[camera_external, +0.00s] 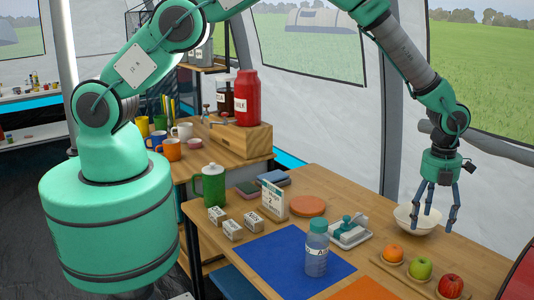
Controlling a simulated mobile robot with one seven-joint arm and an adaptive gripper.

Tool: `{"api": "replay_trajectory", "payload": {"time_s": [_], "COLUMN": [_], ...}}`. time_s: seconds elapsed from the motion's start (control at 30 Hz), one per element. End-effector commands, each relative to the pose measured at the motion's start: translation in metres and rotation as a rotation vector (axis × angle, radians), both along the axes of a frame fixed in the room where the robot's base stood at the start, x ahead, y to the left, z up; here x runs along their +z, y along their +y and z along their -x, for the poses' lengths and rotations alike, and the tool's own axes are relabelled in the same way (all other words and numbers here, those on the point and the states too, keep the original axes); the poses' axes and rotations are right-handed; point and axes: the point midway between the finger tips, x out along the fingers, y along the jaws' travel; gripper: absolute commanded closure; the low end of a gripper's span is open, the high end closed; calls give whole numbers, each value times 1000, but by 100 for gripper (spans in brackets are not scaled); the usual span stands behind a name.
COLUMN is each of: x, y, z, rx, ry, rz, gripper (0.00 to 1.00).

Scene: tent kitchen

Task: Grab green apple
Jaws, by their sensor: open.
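The green apple (420,268) sits on a wooden holder near the right front of the table, between an orange fruit (392,253) and a red apple (450,286). My gripper (434,222) points down with its fingers spread open and empty. In the picture it is above and slightly right of the green apple, in front of the white bowl. The fingers look apart from the fruit. How far they are above the table is hard to tell.
A white bowl (404,221) is behind my fingers. A green mug (210,186) and small boxes (233,230) stand farther left.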

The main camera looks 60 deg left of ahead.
Motion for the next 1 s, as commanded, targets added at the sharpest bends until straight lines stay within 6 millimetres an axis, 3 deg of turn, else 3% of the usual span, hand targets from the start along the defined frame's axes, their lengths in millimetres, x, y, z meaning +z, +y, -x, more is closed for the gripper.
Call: {"api": "replay_trajectory", "payload": {"time_s": [0.17, 0.67, 1.0], "x": [-16, -23, -65], "y": [-10, -10, -9], "z": [4, 5, 5], "rx": [-45, -49, -48], "ry": [7, 9, 9], "rz": [-5, -7, -8], "gripper": [28, 28, 28]}}
